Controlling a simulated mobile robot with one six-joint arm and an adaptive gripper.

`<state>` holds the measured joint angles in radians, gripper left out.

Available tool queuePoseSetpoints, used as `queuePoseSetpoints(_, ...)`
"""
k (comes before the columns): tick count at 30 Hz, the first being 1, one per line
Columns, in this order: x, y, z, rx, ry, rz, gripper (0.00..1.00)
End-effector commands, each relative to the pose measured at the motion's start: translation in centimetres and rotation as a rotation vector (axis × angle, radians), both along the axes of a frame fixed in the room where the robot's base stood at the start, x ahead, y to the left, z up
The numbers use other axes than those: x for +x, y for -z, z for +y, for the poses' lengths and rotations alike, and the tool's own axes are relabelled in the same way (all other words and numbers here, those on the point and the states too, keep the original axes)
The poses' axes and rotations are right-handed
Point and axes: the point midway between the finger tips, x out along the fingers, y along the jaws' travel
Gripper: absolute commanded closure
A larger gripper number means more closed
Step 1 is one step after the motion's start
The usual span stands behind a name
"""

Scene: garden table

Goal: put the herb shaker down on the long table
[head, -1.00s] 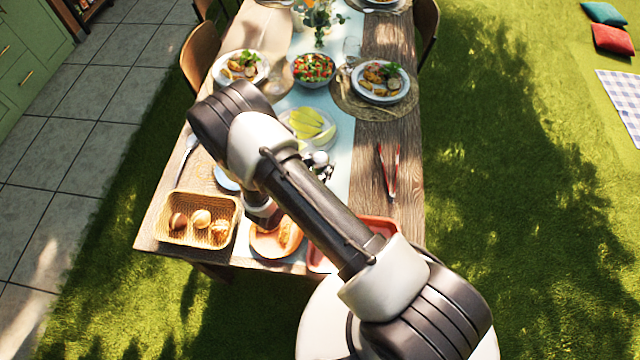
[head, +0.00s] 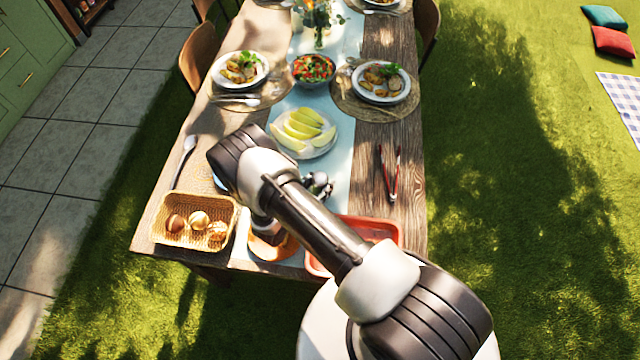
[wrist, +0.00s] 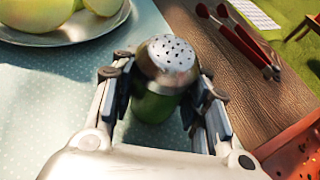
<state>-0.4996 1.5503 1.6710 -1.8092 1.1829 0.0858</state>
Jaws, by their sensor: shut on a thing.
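The herb shaker, with a perforated silver cap (wrist: 172,54) and a green body (wrist: 155,106), stands roughly upright between the fingers of my gripper (wrist: 165,82) in the wrist view. My gripper is shut on it. In the head view my gripper (head: 318,184) shows just past my arm, and I cannot make out the shaker there. The long table (head: 405,140) has bare wood on the right and a pale blue dotted runner (wrist: 40,110) along the middle. The shaker is over the runner, near its right edge. I cannot tell whether its base touches the cloth.
A plate of melon slices (head: 325,151) lies beyond my gripper. Red tongs (head: 391,175) lie on the wood to the right. An orange-red tray (head: 390,226) is at the near edge, and a bread basket (head: 180,239) at the near left. Bare wood surrounds the tongs.

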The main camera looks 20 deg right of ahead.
Motion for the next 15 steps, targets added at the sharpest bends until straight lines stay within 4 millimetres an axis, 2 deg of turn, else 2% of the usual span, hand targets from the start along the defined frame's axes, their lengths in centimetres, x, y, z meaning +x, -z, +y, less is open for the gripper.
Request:
queuePoseSetpoints(4, 0.00, 0.48, 0.00, 0.000, 0.000, 0.000, 0.85)
queuePoseSetpoints(5, -0.02, 0.39, -0.01, 0.000, 0.000, 0.000, 0.56)
queuePoseSetpoints(13, -0.01, 0.30, -0.01, 0.000, 0.000, 0.000, 0.39)
queuePoseSetpoints(15, -0.01, 0.30, -0.01, 0.000, 0.000, 0.000, 0.38)
